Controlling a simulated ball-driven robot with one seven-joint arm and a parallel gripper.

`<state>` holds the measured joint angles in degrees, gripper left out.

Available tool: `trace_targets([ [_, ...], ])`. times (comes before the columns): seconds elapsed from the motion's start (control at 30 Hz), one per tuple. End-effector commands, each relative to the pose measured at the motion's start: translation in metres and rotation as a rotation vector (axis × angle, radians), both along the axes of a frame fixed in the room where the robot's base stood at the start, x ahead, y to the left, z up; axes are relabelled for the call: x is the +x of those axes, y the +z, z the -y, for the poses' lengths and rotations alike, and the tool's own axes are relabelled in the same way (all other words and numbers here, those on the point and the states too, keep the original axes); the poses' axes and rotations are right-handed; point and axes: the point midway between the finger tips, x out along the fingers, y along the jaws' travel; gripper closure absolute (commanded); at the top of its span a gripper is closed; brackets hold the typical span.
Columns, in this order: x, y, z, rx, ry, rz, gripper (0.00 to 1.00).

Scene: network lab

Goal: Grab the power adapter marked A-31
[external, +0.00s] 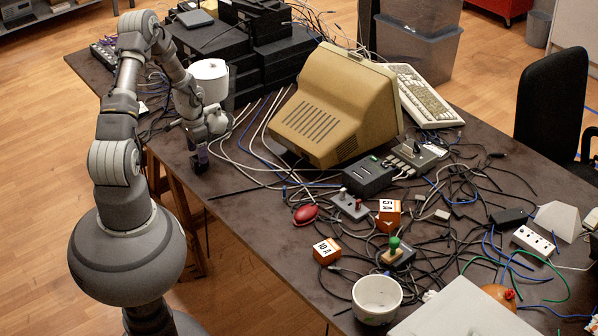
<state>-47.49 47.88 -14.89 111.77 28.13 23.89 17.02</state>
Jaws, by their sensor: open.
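My gripper (200,162) points down over the left edge of the dark table, left of the beige monitor. It is open, and I see nothing held in it. No marking A-31 is readable in this view, so I cannot tell which thing is the adapter. A black box-shaped unit (368,176) sits in front of the monitor among cables. Another black block (509,217) lies at the right among cables. Two orange blocks with white labels, one near the middle (388,216) and one nearer the front (326,251), lie well right of my gripper.
The beige monitor (345,105) stands between my gripper and the keyboard (425,97). A white roll (209,79) and stacked black boxes (285,58) are behind my gripper. A white bowl (377,299) stands at the front. Tangled cables cover the right side; the front-left tabletop (245,215) is mostly clear.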

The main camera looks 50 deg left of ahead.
Motion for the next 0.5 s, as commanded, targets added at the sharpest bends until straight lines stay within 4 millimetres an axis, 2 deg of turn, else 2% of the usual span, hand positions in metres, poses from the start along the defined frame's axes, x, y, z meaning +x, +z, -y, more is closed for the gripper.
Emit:
trace_targets([
  [0.03, 0.001, -0.013, 0.001, -0.002, -0.001, -0.001, 0.23],
  [0.1, 0.003, -0.026, 0.001, -0.002, 0.0, -0.001, 0.23],
  [0.2, 0.003, -0.038, 0.001, -0.002, -0.001, -0.001, 0.23],
  [0.43, 0.003, -0.038, 0.0, 0.0, 0.0, 0.0, 0.23],
  [0.5, 0.003, -0.038, 0.0, 0.0, 0.0, 0.0, 0.4],
])
